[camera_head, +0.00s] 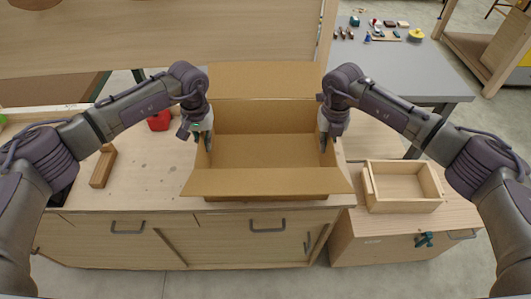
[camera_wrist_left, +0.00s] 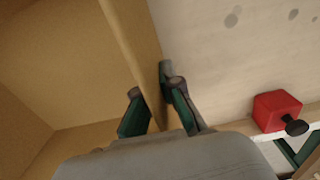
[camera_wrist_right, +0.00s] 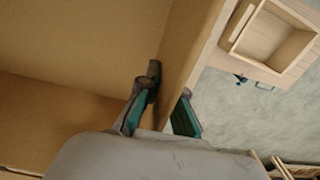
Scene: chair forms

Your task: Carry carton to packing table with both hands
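The open brown carton (camera_head: 265,182) stands on the wooden workbench (camera_head: 110,195), its flaps spread and its inside empty as far as I see. My left gripper (camera_head: 204,138) is at its left side wall, and my right gripper (camera_head: 327,136) is at its right side wall. In the left wrist view, the left gripper's fingers (camera_wrist_left: 152,97) close on the carton wall (camera_wrist_left: 135,40), one on each side. In the right wrist view, the right gripper's fingers (camera_wrist_right: 165,98) likewise pinch the opposite wall (camera_wrist_right: 185,55). A grey table (camera_head: 400,75) stands at the back right.
A wooden tray (camera_head: 403,205) sits on a lower cabinet right of the workbench. A red object (camera_head: 159,121) and a small wooden block (camera_head: 103,166) lie left of the carton. Several small items and a yellow roll (camera_head: 416,35) are on the grey table, whose front is clear.

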